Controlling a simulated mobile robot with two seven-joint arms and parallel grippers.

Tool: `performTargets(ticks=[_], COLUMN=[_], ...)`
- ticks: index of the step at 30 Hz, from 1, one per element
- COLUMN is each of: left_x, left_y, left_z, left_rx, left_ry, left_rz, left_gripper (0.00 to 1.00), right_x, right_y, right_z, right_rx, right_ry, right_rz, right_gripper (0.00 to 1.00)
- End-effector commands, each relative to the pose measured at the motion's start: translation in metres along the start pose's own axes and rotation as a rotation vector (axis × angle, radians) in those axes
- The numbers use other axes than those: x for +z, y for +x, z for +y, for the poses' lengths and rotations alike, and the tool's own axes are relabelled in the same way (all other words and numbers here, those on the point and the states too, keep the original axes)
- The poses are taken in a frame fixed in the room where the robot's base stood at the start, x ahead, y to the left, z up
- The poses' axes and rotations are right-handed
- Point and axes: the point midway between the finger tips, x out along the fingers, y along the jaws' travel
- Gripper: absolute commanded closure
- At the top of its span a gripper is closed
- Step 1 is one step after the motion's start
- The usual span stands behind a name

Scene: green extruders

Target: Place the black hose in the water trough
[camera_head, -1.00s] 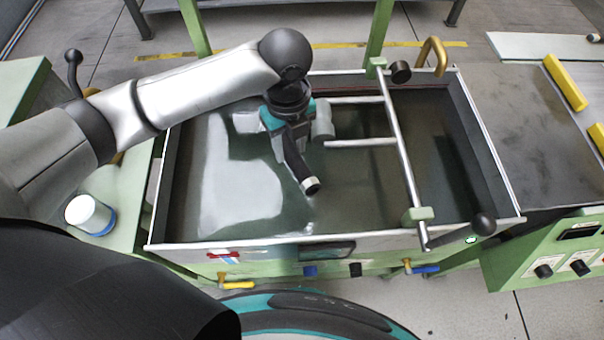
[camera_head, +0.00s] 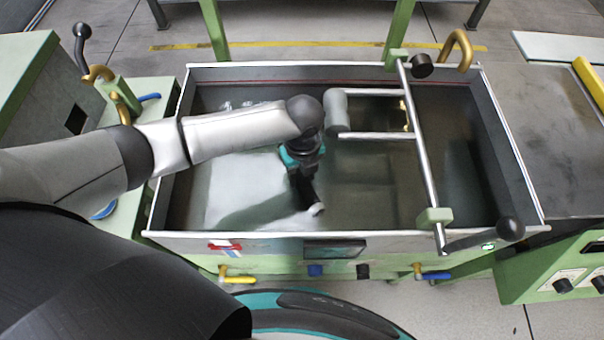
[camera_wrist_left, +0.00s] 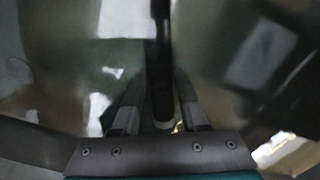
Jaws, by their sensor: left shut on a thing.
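The water trough (camera_head: 350,236) is a grey-walled rectangular tank with dark, reflective water, in the middle of the head view. My left gripper (camera_head: 303,178) is inside the outline of the trough, low over the water and left of its middle. It is shut on the black hose (camera_head: 308,196), whose light tip points down toward the trough's front wall. In the left wrist view the hose (camera_wrist_left: 160,45) runs upright between the two fingers of the gripper (camera_wrist_left: 160,98). I cannot tell whether the hose touches the water. My right gripper is not in view.
A metal pipe frame (camera_head: 422,160) crosses the trough right of the gripper, with a grey cylinder (camera_head: 337,110) close beside my wrist. A bent yellow handle (camera_head: 459,48) stands at the back rim. Valves (camera_head: 236,279) line the front. Open water lies left of the hose.

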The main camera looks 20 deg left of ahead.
Motion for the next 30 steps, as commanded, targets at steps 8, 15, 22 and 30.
performTargets(ticks=[8,15,22,30], left_x=[0.000,0.000,0.000,0.001], left_y=[0.002,0.002,0.002,-0.022], left_z=[0.000,0.000,0.000,-0.001], left_rx=[0.000,0.000,0.000,-0.003], left_ry=[-0.001,-0.001,-0.001,-0.001], left_rz=[0.000,0.000,0.000,-0.002], left_gripper=[1.00,0.31,0.26,0.26], right_x=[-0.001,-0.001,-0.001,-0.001], right_y=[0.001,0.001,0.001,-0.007], right_z=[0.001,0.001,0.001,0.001], right_rx=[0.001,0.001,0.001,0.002], right_ry=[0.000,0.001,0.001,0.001], right_rz=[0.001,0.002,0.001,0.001], right_gripper=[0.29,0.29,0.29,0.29])
